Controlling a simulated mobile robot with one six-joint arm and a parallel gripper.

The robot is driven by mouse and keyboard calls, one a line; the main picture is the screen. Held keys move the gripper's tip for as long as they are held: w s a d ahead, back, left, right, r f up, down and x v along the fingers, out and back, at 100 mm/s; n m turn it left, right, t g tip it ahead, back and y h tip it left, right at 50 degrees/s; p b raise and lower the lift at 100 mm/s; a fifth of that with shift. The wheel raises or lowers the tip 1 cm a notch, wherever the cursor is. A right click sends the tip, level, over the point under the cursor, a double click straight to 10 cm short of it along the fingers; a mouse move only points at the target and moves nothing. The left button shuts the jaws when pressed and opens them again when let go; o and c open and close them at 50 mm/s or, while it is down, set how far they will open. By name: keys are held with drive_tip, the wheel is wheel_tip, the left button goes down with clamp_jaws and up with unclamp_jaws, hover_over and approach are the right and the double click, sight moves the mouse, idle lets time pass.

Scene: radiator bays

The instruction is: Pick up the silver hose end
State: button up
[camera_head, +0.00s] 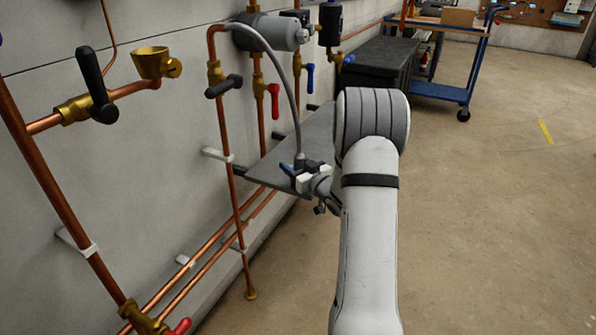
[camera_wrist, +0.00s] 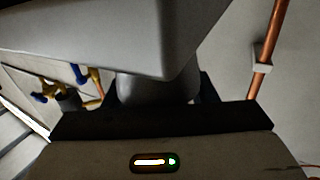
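The silver hose end (camera_head: 299,157) points straight down at the lower end of a grey hose (camera_head: 289,80). My gripper (camera_head: 296,175) is right at the hose end, low over a grey plate (camera_head: 312,135). In the wrist view, a pale round body (camera_wrist: 157,88) stands close against dark finger parts, under a large grey shape. I cannot tell whether the fingers press on the hose end. The contact is small and partly hidden.
Copper pipes with brass valves (camera_head: 215,75) run along the wall to the left of my gripper. A black chest (camera_head: 380,65) and a blue trolley (camera_head: 440,92) stand behind. The floor to the right is clear. A copper pipe (camera_wrist: 269,50) shows at right in the wrist view.

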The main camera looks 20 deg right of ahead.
drive_tip(key=c, duration=1)
